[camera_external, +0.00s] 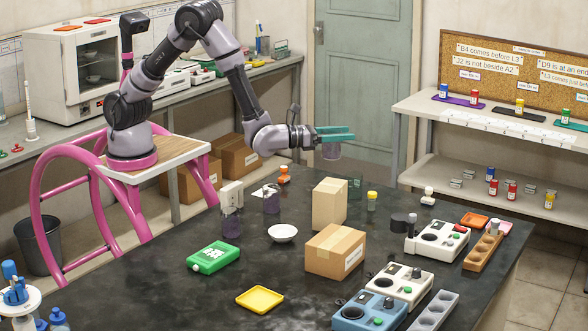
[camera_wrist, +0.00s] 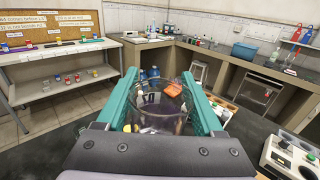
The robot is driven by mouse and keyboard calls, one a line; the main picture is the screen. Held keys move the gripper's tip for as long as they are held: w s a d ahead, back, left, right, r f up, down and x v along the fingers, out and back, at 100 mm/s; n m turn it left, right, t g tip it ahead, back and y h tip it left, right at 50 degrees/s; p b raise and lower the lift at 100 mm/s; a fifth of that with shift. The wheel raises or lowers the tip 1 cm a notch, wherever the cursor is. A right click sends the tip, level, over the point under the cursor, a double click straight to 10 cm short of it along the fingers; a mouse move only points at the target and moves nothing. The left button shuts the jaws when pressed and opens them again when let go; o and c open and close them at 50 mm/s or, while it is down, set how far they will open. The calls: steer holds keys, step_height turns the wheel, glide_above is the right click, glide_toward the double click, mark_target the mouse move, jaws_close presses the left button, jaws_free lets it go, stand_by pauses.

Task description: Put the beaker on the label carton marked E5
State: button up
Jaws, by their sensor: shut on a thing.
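My gripper (camera_external: 338,136) has teal fingers and is shut on a clear beaker (camera_external: 331,152), held upright above the far part of the dark bench. In the wrist view the beaker (camera_wrist: 158,108) sits between both fingers (camera_wrist: 165,98). Two brown cartons stand on the bench: a tall one (camera_external: 328,205), below my gripper, and a lower, wider one (camera_external: 332,252) in front of it. Both have pale labels, too small to read, so I cannot tell which is E5. The beaker is clear of both cartons.
A yellow-capped vial (camera_external: 372,200) stands right of the tall carton. White instruments (camera_external: 437,240) and a blue one (camera_external: 369,311) line the right side.

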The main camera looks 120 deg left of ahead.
step_height(320, 180, down, 9)
steer(key=shift+r, duration=0.2)
stand_by(0.3)
steer(key=shift+f, duration=0.2)
steer(key=o, duration=1.5)
steer(key=shift+r, duration=0.1)
